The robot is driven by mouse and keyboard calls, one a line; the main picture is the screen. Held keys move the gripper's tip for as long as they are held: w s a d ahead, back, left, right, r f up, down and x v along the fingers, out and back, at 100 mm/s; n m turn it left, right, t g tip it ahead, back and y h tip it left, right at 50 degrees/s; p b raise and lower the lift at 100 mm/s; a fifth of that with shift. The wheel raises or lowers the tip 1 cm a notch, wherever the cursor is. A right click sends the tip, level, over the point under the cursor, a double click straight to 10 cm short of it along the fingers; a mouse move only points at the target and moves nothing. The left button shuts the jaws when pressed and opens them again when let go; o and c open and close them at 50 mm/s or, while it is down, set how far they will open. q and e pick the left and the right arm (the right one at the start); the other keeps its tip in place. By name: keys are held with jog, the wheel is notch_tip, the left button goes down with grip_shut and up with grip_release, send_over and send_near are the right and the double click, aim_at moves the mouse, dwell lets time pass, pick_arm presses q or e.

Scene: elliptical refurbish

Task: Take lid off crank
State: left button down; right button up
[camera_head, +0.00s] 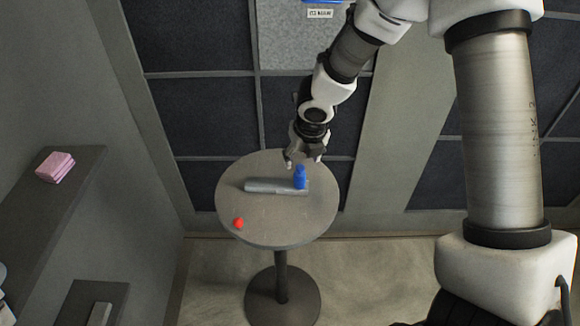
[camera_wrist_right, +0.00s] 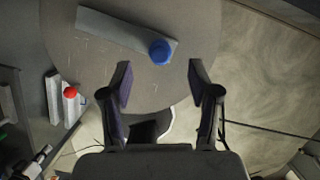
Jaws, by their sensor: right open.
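The crank (camera_head: 262,186) is a long grey bar lying on the round table. A blue lid (camera_head: 300,178) stands upright at its right end. In the right wrist view the crank (camera_wrist_right: 115,28) reaches up and left from the blue lid (camera_wrist_right: 160,51). My right gripper (camera_head: 303,160) is open and empty, just behind the lid in the head view. In the wrist view its fingers (camera_wrist_right: 160,66) are spread wide, with the lid beyond the tips and roughly centred between them. I see no contact with the lid. My left gripper is not in view.
The round grey table (camera_head: 270,225) has a red ball-like piece (camera_head: 238,223) near its front left edge. The rest of its top is bare. A shelf (camera_head: 85,165) with a pink stack (camera_head: 55,167) is on the left wall. Dark panels stand behind the table.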

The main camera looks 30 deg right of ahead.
aim_at(301, 168)
notch_tip(301, 168, down, 2)
jog(key=shift+d+f+b, duration=0.1)
jog(key=shift+f+b, duration=0.1)
jog(key=shift+b, duration=0.1)
jog(key=b+x, duration=0.1)
jog(key=x, duration=0.3)
jog(key=shift+w+f, duration=0.15)
jog(key=shift+w, duration=0.05)
jog(key=shift+w+f, duration=0.1)
jog(key=shift+w, duration=0.1)
jog(key=shift+s, duration=0.2)
jog(key=shift+c, duration=0.7)
jog(key=shift+s+r, duration=0.1)
jog(key=shift+r, duration=0.1)
jog(key=c, duration=0.7)
